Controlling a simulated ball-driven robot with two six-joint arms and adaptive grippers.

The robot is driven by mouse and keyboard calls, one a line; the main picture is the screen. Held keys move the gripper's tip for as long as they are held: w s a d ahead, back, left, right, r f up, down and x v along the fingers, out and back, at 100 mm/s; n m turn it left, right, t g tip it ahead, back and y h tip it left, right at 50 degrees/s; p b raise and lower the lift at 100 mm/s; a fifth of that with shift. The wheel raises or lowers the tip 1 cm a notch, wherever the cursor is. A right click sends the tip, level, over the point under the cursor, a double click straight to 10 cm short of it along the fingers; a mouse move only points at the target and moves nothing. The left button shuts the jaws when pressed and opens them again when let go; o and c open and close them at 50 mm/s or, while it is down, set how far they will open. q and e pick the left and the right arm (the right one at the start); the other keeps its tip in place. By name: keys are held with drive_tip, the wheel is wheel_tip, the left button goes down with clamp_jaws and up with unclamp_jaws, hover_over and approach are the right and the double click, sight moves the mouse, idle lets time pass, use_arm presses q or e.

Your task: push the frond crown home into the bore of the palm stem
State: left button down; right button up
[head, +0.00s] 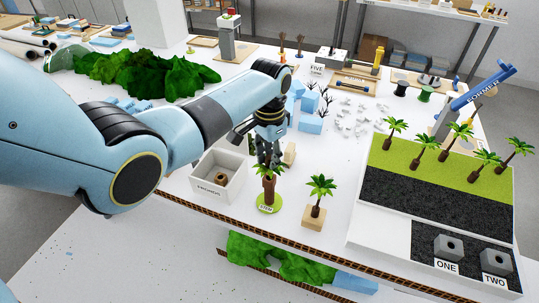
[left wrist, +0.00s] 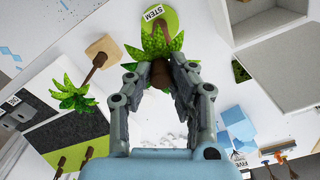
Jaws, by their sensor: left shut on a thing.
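The frond crown (head: 268,169) has green leaves around a brown hub. My left gripper (head: 267,160) is above it, pointing down and shut on the crown. In the left wrist view, the gripper (left wrist: 160,70) has its two fingers on either side of the brown hub of the crown (left wrist: 158,42). The palm stem (head: 268,189) stands upright directly below the crown on a round green base labelled STEM, which also shows in the left wrist view (left wrist: 172,16). The leaves and fingers hide the bore, so I cannot tell how deep the crown sits. My right gripper is not in view.
A white box labelled FRONDS (head: 205,192) with a brown ring inside stands just left of the stem. A complete palm on a wooden block (head: 313,218) stands close to the right. Light blue blocks (head: 310,122) lie behind. The table's front edge is near.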

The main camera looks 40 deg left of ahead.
sight(269, 157)
use_arm(q)
drive_tip(key=shift+f+b, duration=1.35)
drive_tip(key=shift+f, duration=0.7)
drive_tip(key=c, duration=1.1)
unclamp_jaws()
drive_tip(key=shift+r, duration=0.15)
wheel_tip(269, 157, up, 12)
drive_tip(key=shift+f, duration=0.15)
